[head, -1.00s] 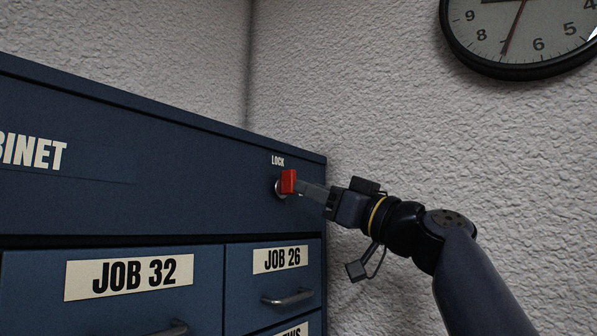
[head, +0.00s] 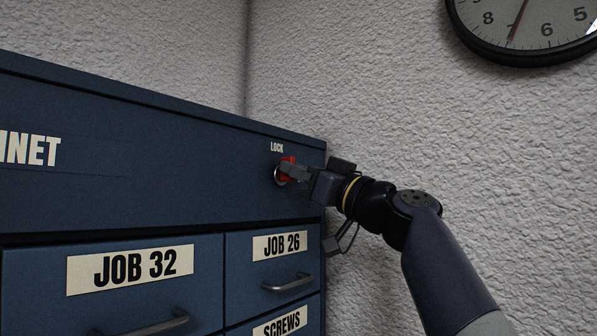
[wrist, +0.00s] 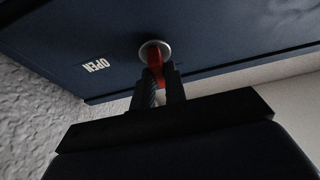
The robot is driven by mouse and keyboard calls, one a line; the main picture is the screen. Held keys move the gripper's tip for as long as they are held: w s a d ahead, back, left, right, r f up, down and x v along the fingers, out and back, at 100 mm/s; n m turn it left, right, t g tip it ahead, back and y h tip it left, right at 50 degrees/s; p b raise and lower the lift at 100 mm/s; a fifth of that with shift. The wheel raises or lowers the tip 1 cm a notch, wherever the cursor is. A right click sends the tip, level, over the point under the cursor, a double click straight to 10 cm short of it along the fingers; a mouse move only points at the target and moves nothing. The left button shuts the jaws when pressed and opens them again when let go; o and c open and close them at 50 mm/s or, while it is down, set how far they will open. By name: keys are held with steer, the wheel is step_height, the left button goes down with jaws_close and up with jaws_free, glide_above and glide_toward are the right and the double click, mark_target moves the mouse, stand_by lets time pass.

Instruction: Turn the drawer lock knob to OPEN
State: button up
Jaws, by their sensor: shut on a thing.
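The red lock knob (head: 285,168) sits on a round silver plate (head: 278,174) under the LOCK label (head: 277,147) on the blue cabinet's upper right front. In the wrist view the red knob (wrist: 155,66) stands between my two fingers, with the silver plate (wrist: 156,48) behind it. My gripper (head: 291,171) is shut on the knob, coming from the right. The OPEN label (wrist: 95,66) is to the left of the knob in the wrist view, apart from it. My fingers partly hide the knob in the head view.
Below are drawers labelled JOB 32 (head: 130,268), JOB 26 (head: 279,244) and SCREWS, with protruding handles (head: 288,283). A rough white wall (head: 380,110) is right of the cabinet. A clock (head: 520,25) hangs high at right.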

jaws_close()
steer(key=shift+m, duration=0.5)
steer(key=m+h+p, duration=0.2)
steer(key=m+h, duration=0.1)
steer(key=m, duration=0.4)
steer(key=m+t+h+p, duration=0.1)
steer(key=m+h+p, duration=0.1)
steer(key=m, duration=0.5)
steer(key=m+t+h+p, duration=0.1)
steer(key=m+h+p, duration=0.1)
steer(key=m, duration=0.5)
steer(key=shift+w+d+f+h, duration=0.15)
steer(key=shift+w+f+h, duration=0.1)
steer(key=shift+h, duration=0.55)
steer(key=shift+m, duration=0.3)
steer(key=o, duration=0.6)
jaws_free()
